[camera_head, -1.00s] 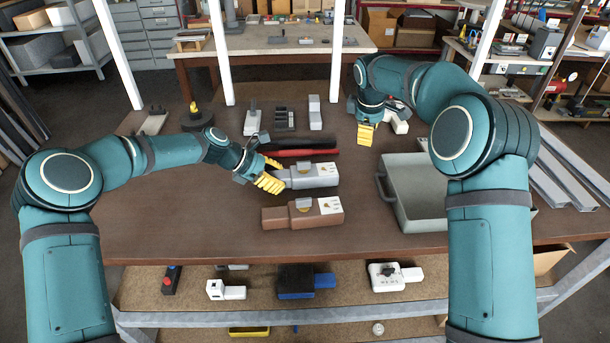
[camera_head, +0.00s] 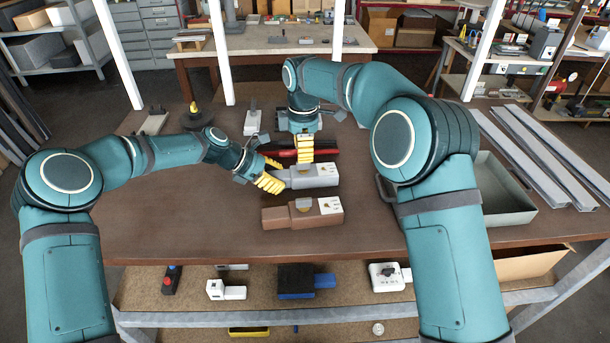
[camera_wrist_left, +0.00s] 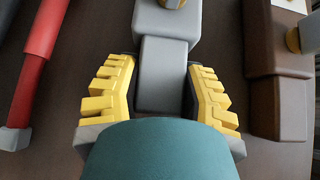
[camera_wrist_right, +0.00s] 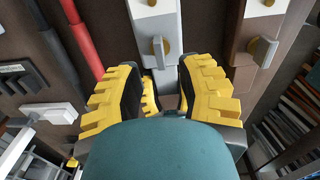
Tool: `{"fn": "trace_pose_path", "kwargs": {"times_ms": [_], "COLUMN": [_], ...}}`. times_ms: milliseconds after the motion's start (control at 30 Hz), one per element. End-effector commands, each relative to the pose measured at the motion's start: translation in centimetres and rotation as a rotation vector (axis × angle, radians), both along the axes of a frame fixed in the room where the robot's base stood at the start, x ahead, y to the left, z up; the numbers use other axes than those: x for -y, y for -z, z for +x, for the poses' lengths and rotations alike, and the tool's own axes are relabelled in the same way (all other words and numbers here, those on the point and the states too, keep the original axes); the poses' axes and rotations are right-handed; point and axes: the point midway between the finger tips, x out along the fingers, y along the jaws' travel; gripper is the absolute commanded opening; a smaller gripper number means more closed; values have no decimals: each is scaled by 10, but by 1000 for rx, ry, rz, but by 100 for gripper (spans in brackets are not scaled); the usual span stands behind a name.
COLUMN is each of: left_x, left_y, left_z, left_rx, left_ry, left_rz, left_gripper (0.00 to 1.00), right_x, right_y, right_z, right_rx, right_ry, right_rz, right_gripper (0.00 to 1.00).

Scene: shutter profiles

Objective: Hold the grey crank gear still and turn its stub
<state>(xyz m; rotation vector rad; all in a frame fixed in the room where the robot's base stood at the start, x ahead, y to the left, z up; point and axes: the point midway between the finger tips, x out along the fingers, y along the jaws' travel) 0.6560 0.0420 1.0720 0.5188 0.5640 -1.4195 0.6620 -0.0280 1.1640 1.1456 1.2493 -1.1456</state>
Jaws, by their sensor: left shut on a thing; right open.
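The grey crank gear (camera_head: 316,176) lies on the table, with a white label at its right end. My left gripper (camera_head: 272,180) is shut on its narrower left end. The left wrist view shows the yellow fingers on both sides of the grey body (camera_wrist_left: 163,75). My right gripper (camera_head: 304,158) is open, pointing down just behind the crank gear. In the right wrist view, the stub (camera_wrist_right: 160,48), a grey flat piece on a brass disc, stands beyond the open fingers (camera_wrist_right: 160,95). Nothing is between those fingertips except a view of the gear and my other fingers.
A brown crank gear (camera_head: 303,214) lies just in front of the grey one. A red and a black bar (camera_head: 280,153) lie behind it. A grey tray (camera_head: 505,190) stands at the right, partly hidden by my right arm. The table's front left is clear.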

Motion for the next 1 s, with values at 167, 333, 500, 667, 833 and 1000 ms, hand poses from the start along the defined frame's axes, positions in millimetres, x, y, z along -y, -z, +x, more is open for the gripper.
{"fn": "trace_pose_path", "kwargs": {"times_ms": [167,333,500,667,833,1000], "left_x": [-1,-1,-1,-1,0,0], "left_y": [1,1,1,1,1,1], "left_z": [0,0,0,0,0,0], "left_rx": [-1,-2,-2,-2,-2,-2], "left_ry": [-1,0,0,0,0,0], "left_rz": [2,2,2,2,2,2], "left_gripper": [0,0,0,0,0,0], "right_x": [0,0,0,0,0,0], "right_y": [24,38,45,46,45,45], "right_z": [0,0,0,0,0,0], "right_rx": [-3,0,0,0,0,1], "right_ry": [0,0,0,1,1,1], "right_rz": [-1,-1,0,0,0,0], "right_gripper": [37,37,37,37,26,0]}}
